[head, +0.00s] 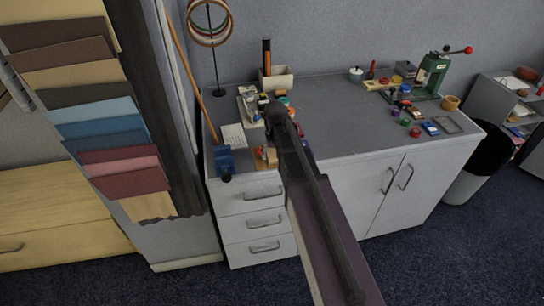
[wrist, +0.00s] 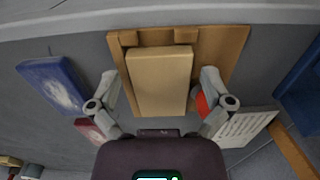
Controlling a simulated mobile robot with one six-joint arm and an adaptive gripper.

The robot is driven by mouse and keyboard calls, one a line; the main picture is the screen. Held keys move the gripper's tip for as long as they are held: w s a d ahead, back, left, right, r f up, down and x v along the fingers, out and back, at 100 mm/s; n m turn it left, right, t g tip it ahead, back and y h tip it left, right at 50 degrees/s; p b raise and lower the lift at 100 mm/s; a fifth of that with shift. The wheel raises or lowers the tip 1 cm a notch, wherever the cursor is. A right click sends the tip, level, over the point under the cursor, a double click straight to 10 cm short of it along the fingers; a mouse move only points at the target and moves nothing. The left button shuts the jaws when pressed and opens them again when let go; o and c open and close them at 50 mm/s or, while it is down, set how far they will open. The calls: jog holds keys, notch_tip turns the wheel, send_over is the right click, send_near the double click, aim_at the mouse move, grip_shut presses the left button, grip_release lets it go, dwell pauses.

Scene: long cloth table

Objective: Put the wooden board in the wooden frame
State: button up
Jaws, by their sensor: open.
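A light tan wooden board (wrist: 160,75) lies in the wrist view between the two fingers of my gripper (wrist: 159,80). My gripper is open, with one finger on either side of the board and a visible gap on each side. A browner wooden piece (wrist: 224,45) with notched parts shows behind and around the board's far end; I cannot tell whether it is the frame. In the head view this wooden group (head: 265,158) sits at the worktop's front left, partly hidden by my arm.
A blue vise (head: 224,160) stands at the left front corner, beside a white card (head: 233,136). A blue box (wrist: 55,83) and a red item lie close to my left finger in the wrist view. The worktop's middle (head: 345,125) is clear; small items crowd its right.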

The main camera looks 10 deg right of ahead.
aim_at(275, 158)
jog(key=shift+r, duration=0.1)
notch_tip(275, 158, up, 12)
jog(key=p, duration=1.2)
dwell(0.7)
jog(key=shift+s, duration=0.1)
jog(key=s+a, duration=0.1)
jog(key=s, duration=1.5)
jog(key=shift+w, duration=0.1)
